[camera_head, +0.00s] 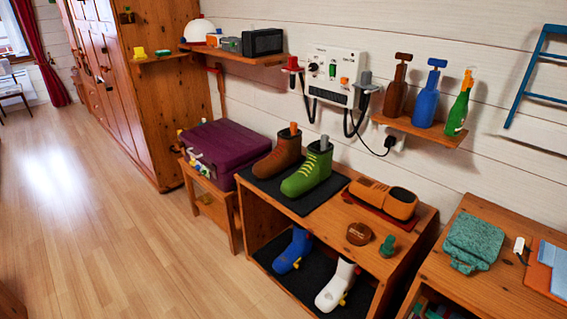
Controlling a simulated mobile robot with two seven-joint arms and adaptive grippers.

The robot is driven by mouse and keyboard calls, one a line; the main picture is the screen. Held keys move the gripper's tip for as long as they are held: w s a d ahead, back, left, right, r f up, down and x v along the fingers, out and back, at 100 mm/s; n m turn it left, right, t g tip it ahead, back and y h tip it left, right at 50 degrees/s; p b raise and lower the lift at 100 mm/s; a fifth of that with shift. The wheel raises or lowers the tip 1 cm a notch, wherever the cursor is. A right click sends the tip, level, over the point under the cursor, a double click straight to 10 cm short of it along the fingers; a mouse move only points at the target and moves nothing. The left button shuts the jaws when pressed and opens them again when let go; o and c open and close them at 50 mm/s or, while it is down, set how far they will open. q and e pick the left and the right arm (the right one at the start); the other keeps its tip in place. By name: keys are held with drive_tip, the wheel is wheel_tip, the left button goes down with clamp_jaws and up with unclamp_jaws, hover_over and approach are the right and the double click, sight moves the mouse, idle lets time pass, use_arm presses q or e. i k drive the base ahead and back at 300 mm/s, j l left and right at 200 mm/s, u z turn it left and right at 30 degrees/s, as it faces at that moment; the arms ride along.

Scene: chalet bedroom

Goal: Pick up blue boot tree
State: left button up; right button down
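Two blue things could be the blue boot tree, and I cannot tell for certain which it is. A blue upright form with a T-shaped top (428,96) stands on the small wall shelf (418,129), between a brown form (397,90) and a green one (459,108) with an orange top. A blue boot-shaped piece (293,252) with yellow parts lies on a dark mat in the lower compartment of the wooden bench, beside a white one (335,286). Neither of my grippers is in view.
The bench top (345,215) holds brown and green boots (307,172), an orange-brown shoe (383,197) and small round items. A purple case (225,152) stands left. A wall unit (333,75) with hanging hoses is above. Open floor (130,225) lies left.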

sight(428, 100)
drive_tip(key=i+j+z, duration=0.1)
drive_tip(key=z, duration=1.4)
drive_tip(key=j+z, duration=0.35)
drive_tip(key=z, duration=0.15)
drive_tip(key=j+z, duration=0.7)
drive_tip(key=j, duration=0.25)
drive_tip(key=k+j+z, duration=0.25)
drive_tip(key=j, duration=0.15)
drive_tip(key=i, duration=0.1)
